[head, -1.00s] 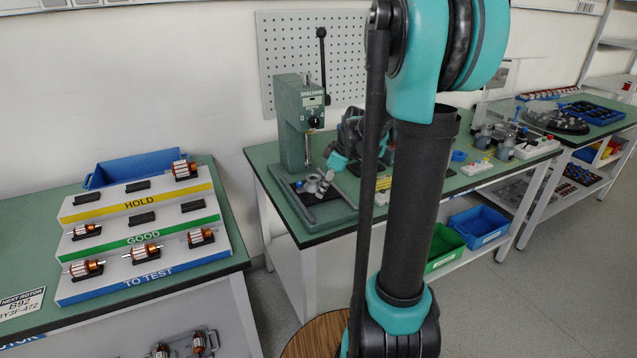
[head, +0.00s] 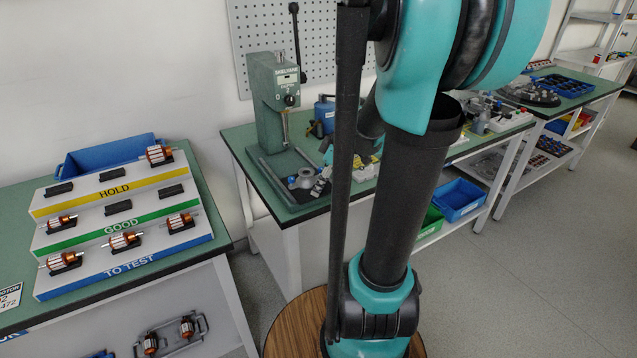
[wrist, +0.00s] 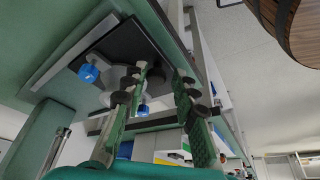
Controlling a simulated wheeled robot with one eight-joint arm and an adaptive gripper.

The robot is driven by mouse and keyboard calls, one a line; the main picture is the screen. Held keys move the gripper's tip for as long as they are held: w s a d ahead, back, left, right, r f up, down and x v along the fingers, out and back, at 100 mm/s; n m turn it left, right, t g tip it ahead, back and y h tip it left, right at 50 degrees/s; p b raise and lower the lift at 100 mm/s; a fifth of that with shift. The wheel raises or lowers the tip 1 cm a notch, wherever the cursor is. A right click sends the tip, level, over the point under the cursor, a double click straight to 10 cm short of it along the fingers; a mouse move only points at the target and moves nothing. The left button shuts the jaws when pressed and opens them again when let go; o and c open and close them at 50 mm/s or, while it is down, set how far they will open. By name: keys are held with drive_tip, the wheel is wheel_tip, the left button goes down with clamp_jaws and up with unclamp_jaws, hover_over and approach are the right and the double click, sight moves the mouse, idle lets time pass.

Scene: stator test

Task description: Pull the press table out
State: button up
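The green press (head: 268,105) stands on the middle bench, its column upright. Its press table, a dark plate carrying a grey round fixture (head: 305,178), sits low in front of the column between rails. In the wrist view the dark plate (wrist: 122,48) appears tilted, with a blue knob (wrist: 88,72) and another blue knob (wrist: 143,108) partly behind a finger. My gripper (wrist: 160,76) has its two green-padded fingers apart, near the plate's edge, with nothing clearly held between them. In the head view it is beside the fixture, largely hidden by my arm.
A stepped rack (head: 125,215) with several rotors stands on the left bench, a blue bin (head: 85,160) behind it. A blue bin (head: 460,200) sits under the middle bench. A pegboard (head: 335,40) hangs behind the press. The floor (head: 500,290) at right is clear.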

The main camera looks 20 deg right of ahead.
drive_tip(key=shift+o, duration=1)
drive_tip(key=v, duration=1.2)
drive_tip(key=shift+f, duration=0.1)
drive_tip(key=s+a+f+m+h, duration=0.1)
drive_tip(key=s+f+m, duration=0.2)
drive_tip(key=f, duration=0.3)
drive_tip(key=s+a+f+m+t+h, duration=0.1)
drive_tip(key=s+a+f+m, duration=0.1)
drive_tip(key=f+m, duration=0.3)
drive_tip(key=s+a+f+m+t+h, duration=0.1)
drive_tip(key=s+a+f+m, duration=0.1)
drive_tip(key=s+f+m, duration=0.2)
drive_tip(key=shift+s+f+h, duration=0.3)
drive_tip(key=shift+f+h, duration=0.1)
drive_tip(key=shift+f, duration=1.25)
